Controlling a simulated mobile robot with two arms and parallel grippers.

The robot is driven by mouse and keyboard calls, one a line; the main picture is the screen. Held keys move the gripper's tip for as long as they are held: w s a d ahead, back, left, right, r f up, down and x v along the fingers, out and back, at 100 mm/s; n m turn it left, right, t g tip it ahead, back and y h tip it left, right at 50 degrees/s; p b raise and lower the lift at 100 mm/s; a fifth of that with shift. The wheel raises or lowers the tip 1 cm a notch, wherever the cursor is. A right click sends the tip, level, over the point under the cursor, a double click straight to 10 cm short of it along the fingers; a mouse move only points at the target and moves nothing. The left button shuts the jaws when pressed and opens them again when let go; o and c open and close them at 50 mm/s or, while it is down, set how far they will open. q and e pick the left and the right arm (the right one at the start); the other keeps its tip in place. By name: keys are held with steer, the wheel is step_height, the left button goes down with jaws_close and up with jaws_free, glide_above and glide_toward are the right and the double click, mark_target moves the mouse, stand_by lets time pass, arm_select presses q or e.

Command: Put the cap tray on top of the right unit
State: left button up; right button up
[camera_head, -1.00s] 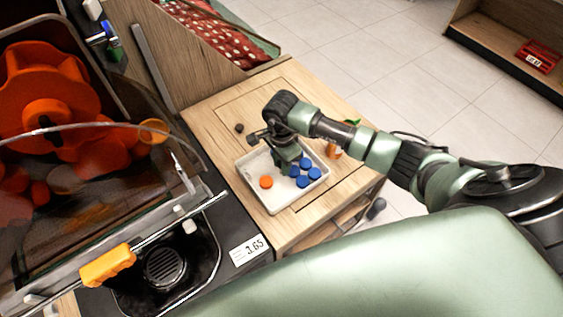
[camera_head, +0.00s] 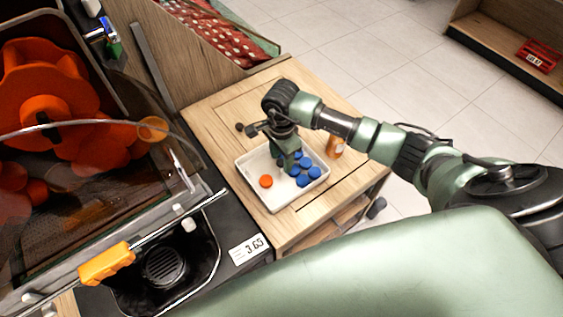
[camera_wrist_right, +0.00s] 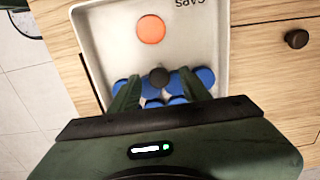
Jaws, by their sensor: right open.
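The cap tray (camera_head: 262,198) is a white, shallow rectangular tray on the wooden top of the unit (camera_head: 225,112) right of the juicer. It holds one orange cap (camera_head: 266,181) and several blue caps (camera_head: 309,173). Whether the fingertips touch anything is unclear. My left gripper is out of view.
The juicer (camera_head: 75,150) with its clear cover and orange parts stands at the left. A small orange bottle (camera_head: 335,147) stands right of the tray. A dark knob (camera_wrist_right: 297,39) is on the wood beside the tray. A shelf (camera_head: 500,40) stands far right across open floor.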

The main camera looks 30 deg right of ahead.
mark_target(281, 162)
step_height(281, 162, up, 10)
steer(key=b, duration=0.1)
steer(key=shift+f+b, duration=0.2)
steer(key=shift+b, duration=0.1)
steer(key=shift+s+f, duration=0.1)
